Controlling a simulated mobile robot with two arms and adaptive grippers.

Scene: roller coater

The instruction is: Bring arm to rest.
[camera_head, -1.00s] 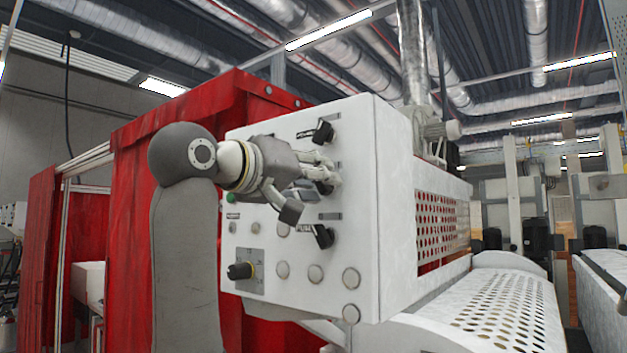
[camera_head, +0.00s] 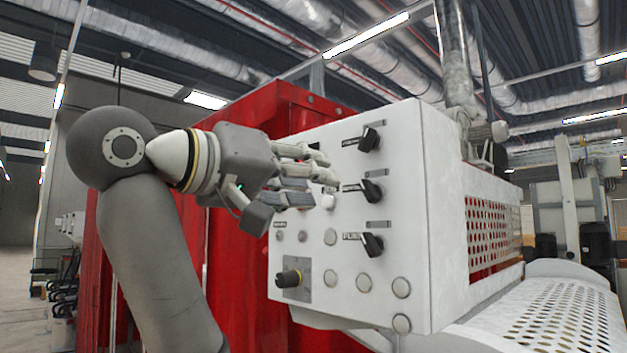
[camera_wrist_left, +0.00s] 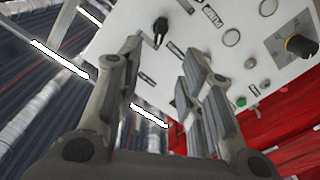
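My left gripper (camera_head: 308,178) is in front of the left part of a white control panel (camera_head: 405,225) in the head view. Its fingers point right, toward the panel's black knobs. In the left wrist view the gripper (camera_wrist_left: 163,65) has its two fingers apart with nothing between them. The panel (camera_wrist_left: 215,28) lies beyond the fingertips there. The middle black knob (camera_head: 372,190) is just right of the fingertips in the head view; a small gap seems to separate them. My right gripper is not in view.
Black knobs sit above (camera_head: 369,139) and below (camera_head: 372,243) the middle one. A yellow-ringed selector (camera_head: 290,278) is at the panel's lower left. A perforated white cover (camera_head: 550,318) is at lower right.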

